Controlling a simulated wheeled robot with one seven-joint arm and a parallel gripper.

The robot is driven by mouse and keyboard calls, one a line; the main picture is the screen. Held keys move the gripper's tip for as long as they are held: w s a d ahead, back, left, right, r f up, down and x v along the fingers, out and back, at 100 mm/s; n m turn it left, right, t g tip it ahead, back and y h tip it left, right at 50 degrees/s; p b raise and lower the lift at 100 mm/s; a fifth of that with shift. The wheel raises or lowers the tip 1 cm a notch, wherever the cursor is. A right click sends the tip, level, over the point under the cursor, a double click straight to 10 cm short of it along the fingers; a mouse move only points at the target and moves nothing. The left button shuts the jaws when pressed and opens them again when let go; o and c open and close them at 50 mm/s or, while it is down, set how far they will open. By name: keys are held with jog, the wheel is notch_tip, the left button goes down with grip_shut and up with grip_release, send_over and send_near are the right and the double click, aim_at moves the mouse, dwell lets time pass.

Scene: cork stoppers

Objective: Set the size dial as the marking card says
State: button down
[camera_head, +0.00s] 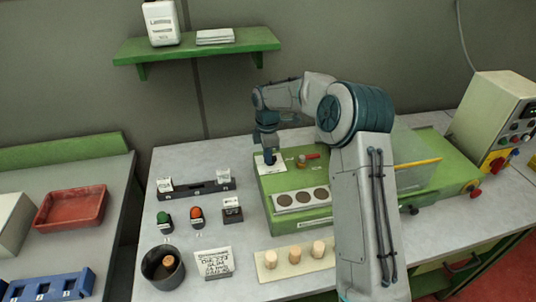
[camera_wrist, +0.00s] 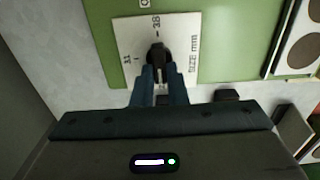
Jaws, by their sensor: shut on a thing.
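The size dial (camera_wrist: 157,52) is a black knob on a white plate (camera_wrist: 125,30) marked "SIZE mm", with 38 and a second mark, probably 31, legible. In the wrist view my gripper (camera_wrist: 160,75) is shut on the dial's knob, its fingers hiding part of it. In the head view my gripper (camera_head: 268,158) points down at the white plate (camera_head: 278,168) on the green machine's far left corner. The marking card (camera_head: 214,263) is a white card with handwritten lines standing at the front of the table; its writing is too small to read.
The green machine (camera_head: 280,230) carries a plate with three dark discs (camera_head: 301,199) and a red lever (camera_head: 312,156). Green and orange buttons (camera_head: 197,215), a dark cup (camera_head: 162,267) and a board with three corks (camera_head: 270,259) stand in front. A shelf (camera_head: 195,46) hangs behind.

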jog(key=shift+w+r, duration=0.1)
jog(key=shift+r, duration=0.05)
jog(key=c, duration=1.4)
grip_release()
jog(key=shift+c, duration=0.2)
notch_tip(320, 180, up, 14)
jog(key=b, duration=0.1)
